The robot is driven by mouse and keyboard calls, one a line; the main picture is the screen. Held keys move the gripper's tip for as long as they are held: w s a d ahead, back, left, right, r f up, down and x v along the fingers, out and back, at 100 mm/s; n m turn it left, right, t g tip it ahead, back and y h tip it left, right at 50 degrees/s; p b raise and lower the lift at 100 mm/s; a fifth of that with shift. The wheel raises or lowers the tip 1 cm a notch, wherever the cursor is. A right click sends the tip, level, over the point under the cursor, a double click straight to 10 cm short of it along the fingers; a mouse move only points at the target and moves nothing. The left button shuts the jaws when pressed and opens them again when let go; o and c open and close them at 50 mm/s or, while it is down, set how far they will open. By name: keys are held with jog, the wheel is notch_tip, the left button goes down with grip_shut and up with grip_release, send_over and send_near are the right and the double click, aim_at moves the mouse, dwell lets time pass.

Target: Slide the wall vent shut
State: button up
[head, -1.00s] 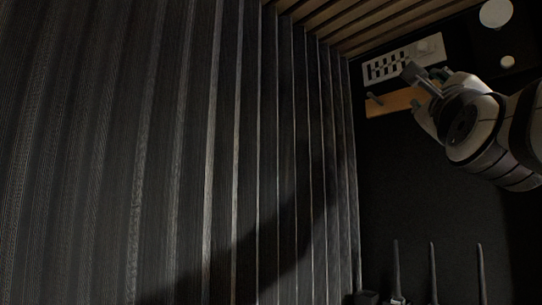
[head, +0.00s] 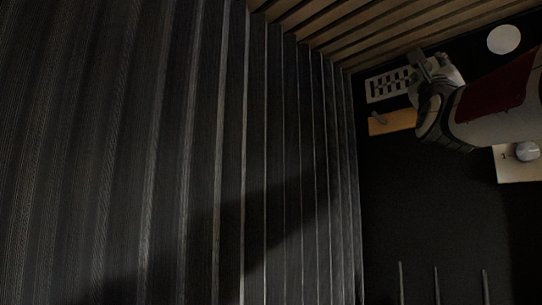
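The wall vent (head: 391,84) is a pale plate with dark slots, high on the dark back wall at the upper right. Its right part is hidden behind my gripper (head: 428,66). My gripper is at the vent's right side, its fingers pointing up and seen from behind. I cannot tell whether the fingers touch the vent or its slider, or how far apart they are. Dark slots show on the visible left part of the vent.
A wooden strip with a peg (head: 391,122) is mounted just below the vent. A white disc (head: 504,39) is at the upper right, and a pale panel with a round knob (head: 526,152) is below it. Thin upright rods (head: 436,285) stand at the bottom. A ribbed dark wall (head: 180,150) fills the left.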

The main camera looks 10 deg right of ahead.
aim_at(428, 68)
jog(key=shift+p+x, duration=0.35)
jog(key=shift+x, duration=0.9)
jog(key=shift+c, duration=0.4)
grip_shut()
